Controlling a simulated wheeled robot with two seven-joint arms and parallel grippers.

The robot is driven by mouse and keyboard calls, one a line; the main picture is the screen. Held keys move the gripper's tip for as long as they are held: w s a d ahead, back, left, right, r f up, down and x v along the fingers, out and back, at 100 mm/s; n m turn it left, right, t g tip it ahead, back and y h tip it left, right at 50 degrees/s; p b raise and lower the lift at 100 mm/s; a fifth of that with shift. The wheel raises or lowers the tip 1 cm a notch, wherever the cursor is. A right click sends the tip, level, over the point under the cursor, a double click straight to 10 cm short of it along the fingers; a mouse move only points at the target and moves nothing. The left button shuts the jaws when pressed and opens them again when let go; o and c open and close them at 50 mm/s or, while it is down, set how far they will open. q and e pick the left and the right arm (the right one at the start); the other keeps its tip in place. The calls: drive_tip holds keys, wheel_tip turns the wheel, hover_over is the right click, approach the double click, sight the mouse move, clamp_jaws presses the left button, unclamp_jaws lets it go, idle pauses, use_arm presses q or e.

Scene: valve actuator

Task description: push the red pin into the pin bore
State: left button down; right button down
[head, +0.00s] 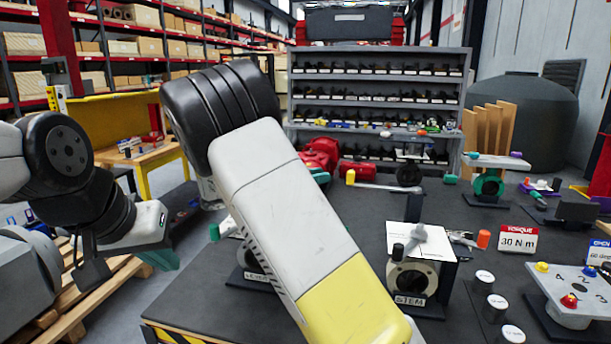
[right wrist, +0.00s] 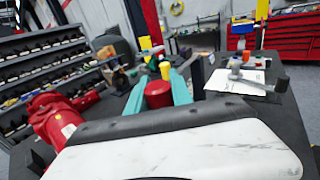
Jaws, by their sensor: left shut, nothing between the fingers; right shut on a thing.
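A red pin (right wrist: 158,93) shows in the right wrist view as a short red cylinder. It lies between the teal fingers of my right gripper (right wrist: 160,80), which is shut on it. In the head view my right forearm covers this gripper and the pin. My left gripper (head: 170,260) is shut and empty at the left, over the floor and pallet side, away from the bench parts. I cannot pick out the pin bore. A fixture labelled STEM (head: 412,278) has a round opening in its front and a grey handle (head: 420,240) on top.
A red machine (head: 320,155) stands behind my right arm. A yellow-ended part (right wrist: 165,70) is just beyond the pin. An orange cylinder (head: 483,239) lies by a white plate. A torque sign (head: 518,240), white-topped cylinders (head: 497,302) and a numbered plate (head: 572,292) are at the right.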

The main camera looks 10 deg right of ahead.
drive_tip(key=shift+f, duration=2.6)
drive_tip(key=c, duration=1.1)
unclamp_jaws()
drive_tip(key=shift+o, duration=0.2)
